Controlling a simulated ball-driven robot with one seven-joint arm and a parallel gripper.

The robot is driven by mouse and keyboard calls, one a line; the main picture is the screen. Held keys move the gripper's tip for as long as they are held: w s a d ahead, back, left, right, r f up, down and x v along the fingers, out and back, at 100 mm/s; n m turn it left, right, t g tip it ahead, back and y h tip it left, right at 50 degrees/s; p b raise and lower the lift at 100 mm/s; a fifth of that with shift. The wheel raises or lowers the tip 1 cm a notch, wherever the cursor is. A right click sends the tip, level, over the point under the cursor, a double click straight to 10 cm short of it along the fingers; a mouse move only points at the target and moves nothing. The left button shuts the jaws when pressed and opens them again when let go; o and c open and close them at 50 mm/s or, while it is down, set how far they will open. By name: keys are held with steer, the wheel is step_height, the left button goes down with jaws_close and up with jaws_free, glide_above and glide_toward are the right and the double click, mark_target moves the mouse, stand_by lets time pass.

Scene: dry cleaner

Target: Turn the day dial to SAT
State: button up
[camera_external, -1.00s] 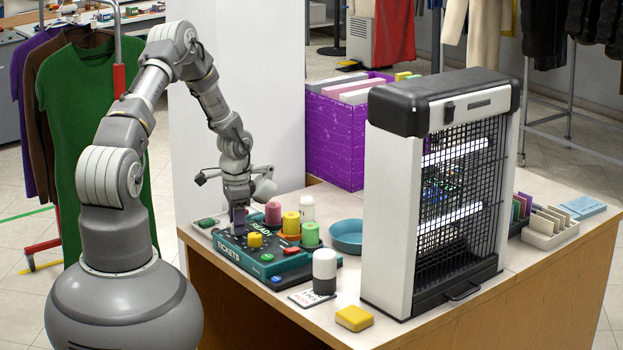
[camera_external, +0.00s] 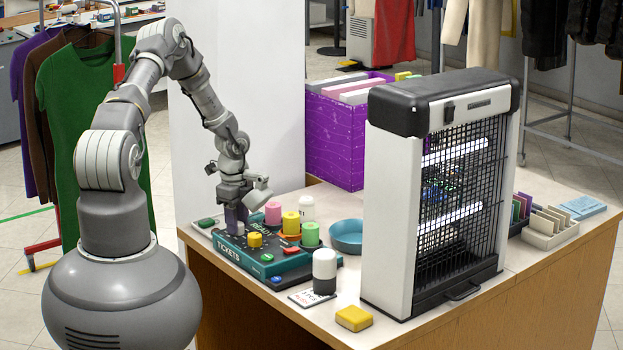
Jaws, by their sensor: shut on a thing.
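The teal ticket box (camera_external: 228,246), lettered "TICKETS", lies on the counter with knobs and buttons on its top. My gripper (camera_external: 233,222) points down over the box's back left part. It is shut on a purple-grey knob (camera_external: 232,217), which I take to be the day dial. The fingers hide much of the knob. The day lettering and the dial's setting are too small or hidden to read. A yellow knob (camera_external: 255,240) on the box is just right of my gripper.
Pink (camera_external: 273,213), yellow (camera_external: 291,223) and green (camera_external: 310,234) cylinders stand close to the right of my gripper. A blue bowl (camera_external: 346,238), a white-topped cylinder (camera_external: 325,271) and a large white caged unit (camera_external: 395,215) stand further right. A yellow block (camera_external: 354,318) lies near the front edge.

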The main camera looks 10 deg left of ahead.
steer(key=shift+m, duration=0.6)
steer(key=o, duration=1)
steer(key=shift+o, duration=0.2)
step_height(320, 180, up, 8)
steer(key=shift+s+a+f+p, duration=0.1)
steer(key=shift+p, duration=1)
